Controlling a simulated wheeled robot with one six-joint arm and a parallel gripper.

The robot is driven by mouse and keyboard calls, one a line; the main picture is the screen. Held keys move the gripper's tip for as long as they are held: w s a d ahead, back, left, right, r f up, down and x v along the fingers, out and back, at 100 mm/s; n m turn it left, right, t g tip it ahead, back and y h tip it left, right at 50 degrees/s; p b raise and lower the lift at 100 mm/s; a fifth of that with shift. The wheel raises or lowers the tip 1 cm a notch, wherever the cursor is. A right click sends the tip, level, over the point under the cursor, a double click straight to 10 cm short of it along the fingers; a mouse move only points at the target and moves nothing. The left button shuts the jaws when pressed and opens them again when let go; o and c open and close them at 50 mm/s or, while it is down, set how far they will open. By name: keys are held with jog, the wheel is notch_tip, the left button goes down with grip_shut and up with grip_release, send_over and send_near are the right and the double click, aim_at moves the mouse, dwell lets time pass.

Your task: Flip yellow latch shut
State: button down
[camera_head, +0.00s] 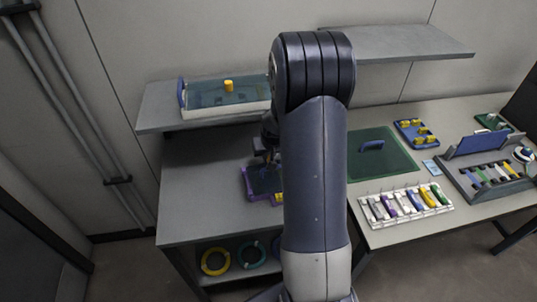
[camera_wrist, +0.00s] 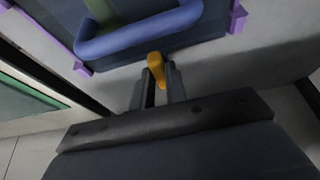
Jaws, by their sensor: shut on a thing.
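In the wrist view, the yellow latch (camera_wrist: 156,62) sits at the near edge of a dark blue case (camera_wrist: 205,22), just in front of its blue handle (camera_wrist: 140,32). My gripper (camera_wrist: 158,80) is shut on the latch, with a dark finger on each side of it. Whether the latch is fully down cannot be told. In the head view, the case (camera_head: 264,180) with its purple edging lies on the grey bench, partly hidden by my arm. A small yellow part (camera_head: 278,198) shows at its front. My gripper is mostly hidden there.
The grey bench (camera_head: 205,205) is clear left of the case. A shelf above holds a clear-lidded tray (camera_head: 215,95). Cable coils (camera_head: 215,262) sit below.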

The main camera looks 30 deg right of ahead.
dwell(0.3)
jog(key=c, duration=1.4)
grip_release()
jog(key=d+v, duration=0.1)
jog(key=v, duration=0.9)
jog(key=shift+s+a+r+b, duration=0.25)
jog(key=shift+a+r+b, duration=0.1)
jog(key=shift+a, duration=0.1)
jog(key=shift+f, duration=0.15)
jog(key=x, duration=1)
jog(key=shift+w+f+p, duration=0.25)
jog(key=shift+w+p, duration=0.05)
jog(key=shift+p, duration=0.1)
